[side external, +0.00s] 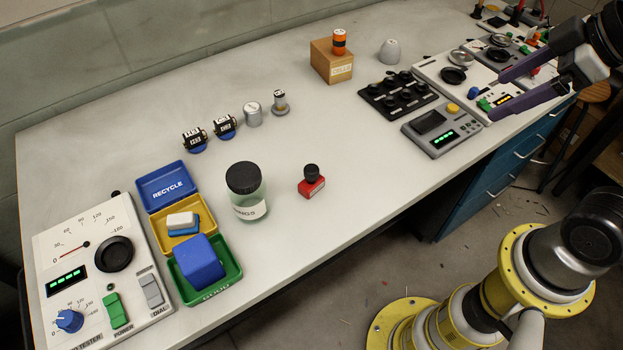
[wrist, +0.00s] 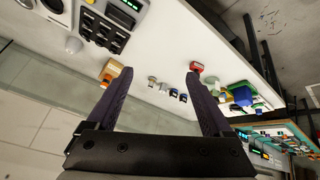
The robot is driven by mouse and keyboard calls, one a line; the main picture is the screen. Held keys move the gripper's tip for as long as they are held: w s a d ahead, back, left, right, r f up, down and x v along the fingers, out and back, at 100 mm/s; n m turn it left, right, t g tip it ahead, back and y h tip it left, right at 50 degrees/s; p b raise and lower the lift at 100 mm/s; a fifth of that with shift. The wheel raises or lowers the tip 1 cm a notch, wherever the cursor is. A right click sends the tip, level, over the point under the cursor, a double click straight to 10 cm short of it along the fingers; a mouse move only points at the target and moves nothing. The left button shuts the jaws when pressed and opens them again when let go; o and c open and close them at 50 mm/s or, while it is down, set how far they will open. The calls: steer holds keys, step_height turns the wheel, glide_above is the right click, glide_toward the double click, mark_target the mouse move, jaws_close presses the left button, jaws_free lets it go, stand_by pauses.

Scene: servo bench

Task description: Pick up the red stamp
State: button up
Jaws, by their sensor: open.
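The red stamp (side external: 312,182) stands upright on the white bench, with a black knob handle on top, right of the jar in the side external view. In the wrist view the red stamp (wrist: 196,66) shows small and far off, just beyond the tip of the right-hand finger. My gripper (side external: 495,95) is open and empty, high at the right side of the side external view, well apart from the stamp. Its two dark purple fingers also show in the wrist view (wrist: 160,75).
A jar (side external: 247,195) with a black lid stands left of the stamp. Blue, yellow and green trays (side external: 163,187) and a tester panel (side external: 95,265) are farther left. A black knob block (side external: 397,95) and a grey scale (side external: 442,130) lie to the right. The bench around the stamp is clear.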

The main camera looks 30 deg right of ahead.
mark_target(312, 179)
steer(key=w+a+f+n+g+y, duration=0.25)
steer(key=w+a+n, duration=0.55)
steer(key=w+a, duration=0.4)
steer(key=w+a+f+g, duration=0.1)
steer(key=a+f, duration=0.1)
steer(key=f, duration=0.3)
steer(key=w+a+f+n, duration=0.1)
steer(key=a+f, duration=0.2)
steer(key=f, duration=0.2)
steer(key=w+a+f+g+y, duration=0.1)
steer(key=w+a+f, duration=0.1)
steer(key=f, duration=0.3)
steer(key=shift+w+a+f+g, duration=0.15)
steer(key=shift+a+g, duration=0.2)
steer(key=shift+a, duration=0.25)
steer(key=shift+x, duration=2.85)
steer(key=shift+d, duration=0.15)
steer(key=shift+c, duration=0.2)
jaws_close()
